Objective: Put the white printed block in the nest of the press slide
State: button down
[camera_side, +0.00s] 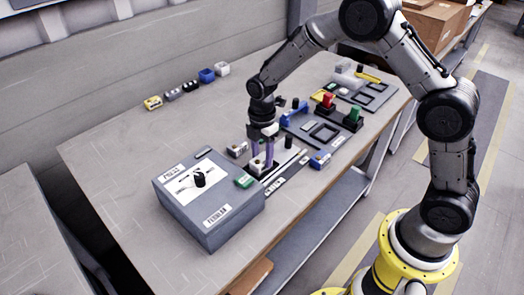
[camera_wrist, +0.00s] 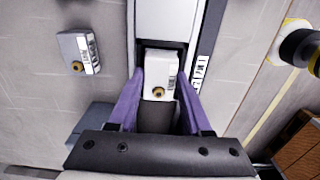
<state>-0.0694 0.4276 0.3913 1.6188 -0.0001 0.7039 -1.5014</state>
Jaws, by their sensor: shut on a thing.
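My gripper (camera_side: 262,156) points down at the press slide, beside the grey press box. Its purple fingers (camera_wrist: 160,78) are shut on the white printed block (camera_wrist: 160,70), one on each side. The block shows dark print and a small brass-coloured round part. It is at the dark nest (camera_wrist: 143,44) of the pale press slide (camera_wrist: 168,18); dark edges show around its far end. I cannot tell whether it rests on the nest floor. In the side view the fingers partly hide the block (camera_side: 257,164).
The grey press box (camera_side: 213,228) with a black knob stands close at left. A grey printed block (camera_wrist: 80,52) lies left of the slide. A blue-and-white block (camera_side: 320,160) lies at right. Fixtures with red and green parts (camera_side: 352,117) stand farther right.

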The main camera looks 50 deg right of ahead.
jog(key=shift+c, duration=1.3)
grip_release()
notch_tip(320, 180, up, 14)
jog(key=shift+f, duration=0.15)
jog(key=shift+r, duration=2.5)
